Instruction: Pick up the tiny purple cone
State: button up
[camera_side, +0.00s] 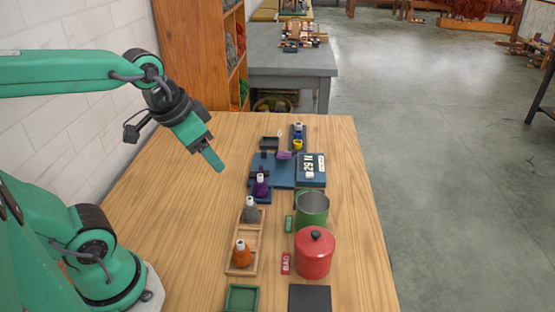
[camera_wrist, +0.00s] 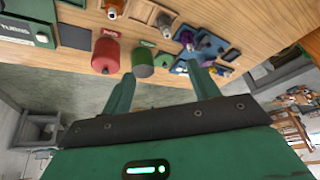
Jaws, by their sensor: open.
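The tiny purple cone (camera_side: 261,188) with a white top stands upright on a blue piece near the table's middle in the side view. It also shows in the wrist view (camera_wrist: 186,39), small, beyond the right-hand finger. My gripper (camera_side: 217,164) hangs above the table, to the left of the cone and apart from it. In the wrist view my gripper (camera_wrist: 160,69) has its two fingers spread wide with nothing between them.
A wooden tray (camera_side: 246,232) holds a grey cone (camera_side: 250,211) and an orange cone (camera_side: 241,256). A green pot (camera_side: 312,209) and a red lidded pot (camera_side: 314,254) stand right. A blue tray (camera_side: 287,178) lies behind. The table's left side is clear.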

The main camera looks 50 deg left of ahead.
jog(key=w+a+f+m+g, duration=0.3)
jog(key=w+f+m, duration=0.1)
jog(key=w, duration=0.6)
jog(key=m+g, duration=0.2)
jog(key=m, duration=0.2)
send_over(260, 175)
jog(key=f, duration=0.9)
jog(key=shift+s+d+f, duration=0.2)
jog(key=shift+s+f, duration=0.15)
jog(key=shift+w+a+f, duration=0.15)
jog(key=shift+w+f, duration=0.05)
jog(key=shift+f, duration=1.55)
jog(key=shift+w+f, duration=0.1)
jog(key=shift+f, duration=2.5)
jog(key=c, duration=1.1)
